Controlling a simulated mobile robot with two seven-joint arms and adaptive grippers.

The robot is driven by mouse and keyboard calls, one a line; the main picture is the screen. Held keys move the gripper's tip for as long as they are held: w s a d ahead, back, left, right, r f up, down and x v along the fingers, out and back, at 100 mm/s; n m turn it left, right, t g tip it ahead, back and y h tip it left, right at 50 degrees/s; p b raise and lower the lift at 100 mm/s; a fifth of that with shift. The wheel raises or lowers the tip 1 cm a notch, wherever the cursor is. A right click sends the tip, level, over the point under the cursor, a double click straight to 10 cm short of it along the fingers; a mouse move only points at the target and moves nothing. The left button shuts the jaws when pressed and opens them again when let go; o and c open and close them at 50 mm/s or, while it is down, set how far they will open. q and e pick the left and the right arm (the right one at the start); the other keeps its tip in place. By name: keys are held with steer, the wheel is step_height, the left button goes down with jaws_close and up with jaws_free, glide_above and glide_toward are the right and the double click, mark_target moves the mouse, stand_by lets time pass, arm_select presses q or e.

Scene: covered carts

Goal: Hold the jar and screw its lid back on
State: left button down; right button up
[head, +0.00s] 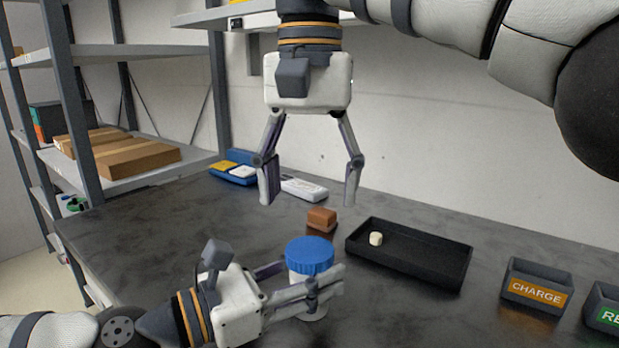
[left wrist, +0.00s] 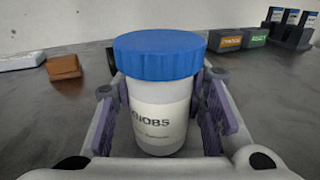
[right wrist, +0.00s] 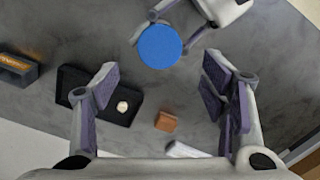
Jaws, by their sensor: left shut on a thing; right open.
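The white jar (left wrist: 162,112), labelled with letters ending in "NOBS", stands upright on the dark table. The blue ridged lid (head: 310,256) sits level on its mouth; whether the thread is engaged cannot be told. My left gripper (head: 314,284) is shut around the jar's body below the lid, one finger on each side. My right gripper (head: 309,197) is open and empty, pointing down, well above the table and the lid. In the right wrist view the lid (right wrist: 160,46) shows as a blue disc at the upper middle, beyond the open fingers.
A black tray (head: 424,276) holding a small cream piece (head: 376,239) lies right of the jar. A brown block (head: 321,218) lies behind the jar. A CHARGE bin (head: 535,293) stands further right. A shelf rack with boxes (head: 137,157) stands at left.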

mark_target(310, 248)
steer(key=n, duration=0.4)
steer(key=shift+r, duration=0.1)
steer(key=shift+f, duration=4)
steer(key=c, duration=1.2)
steer(key=m, duration=1.3)
steer(key=shift+m, duration=0.4)
